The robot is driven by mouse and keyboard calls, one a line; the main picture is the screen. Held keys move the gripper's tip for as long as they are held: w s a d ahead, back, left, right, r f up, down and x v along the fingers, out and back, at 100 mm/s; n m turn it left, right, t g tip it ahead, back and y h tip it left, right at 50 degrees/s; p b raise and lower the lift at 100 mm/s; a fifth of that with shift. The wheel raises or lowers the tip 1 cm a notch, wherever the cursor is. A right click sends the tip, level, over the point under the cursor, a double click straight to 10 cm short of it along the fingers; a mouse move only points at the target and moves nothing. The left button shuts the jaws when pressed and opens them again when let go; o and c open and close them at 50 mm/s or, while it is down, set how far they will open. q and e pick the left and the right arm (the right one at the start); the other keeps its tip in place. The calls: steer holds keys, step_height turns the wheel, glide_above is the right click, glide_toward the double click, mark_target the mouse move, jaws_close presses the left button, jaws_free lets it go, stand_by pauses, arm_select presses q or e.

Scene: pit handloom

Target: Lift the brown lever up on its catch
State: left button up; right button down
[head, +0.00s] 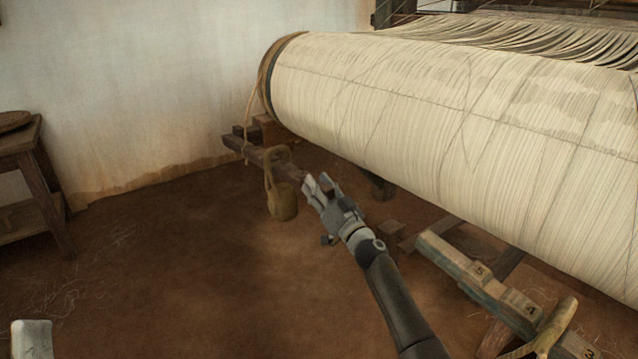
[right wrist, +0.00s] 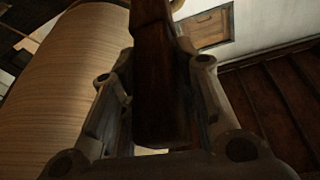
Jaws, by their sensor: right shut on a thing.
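The brown lever (head: 258,156) is a dark wooden bar that sticks out from low blocks below the left end of the big warp roll. A tan weight (head: 283,203) hangs from it by a cord loop. My right gripper (head: 318,187) is at the lever's near end, shut on it. In the right wrist view the lever (right wrist: 157,75) runs between both fingers, its end close to the palm. The catch cannot be made out for sure. My left gripper cannot be recognised in either view.
The cream warp roll (head: 450,120) fills the upper right, above and beside my right arm. A numbered wooden beam (head: 478,275) lies at lower right, with a yellowish handle (head: 555,325) near it. A wooden stand (head: 35,175) is at far left. The earth floor (head: 180,260) between is clear.

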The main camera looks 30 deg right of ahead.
step_height(320, 180, up, 2)
steer(key=p, duration=0.3)
steer(key=shift+w+r, duration=0.15)
steer(key=shift+r, duration=0.05)
steer(key=shift+f, duration=0.2)
arm_select(q)
step_height(320, 180, down, 6)
steer(key=w+g+y, duration=0.1)
steer(key=g+y, duration=0.1)
steer(key=g, duration=0.2)
steer(key=shift+w+a+f+n, duration=0.15)
steer(key=shift+w+n, duration=0.15)
steer(key=shift+w, duration=0.1)
arm_select(e)
steer(key=shift+a+f, duration=0.1)
steer(key=shift+f, duration=0.1)
steer(key=shift+g, duration=0.3)
steer(key=c, duration=1.1)
jaws_free()
steer(key=shift+r, duration=0.15)
steer(key=v, duration=1.2)
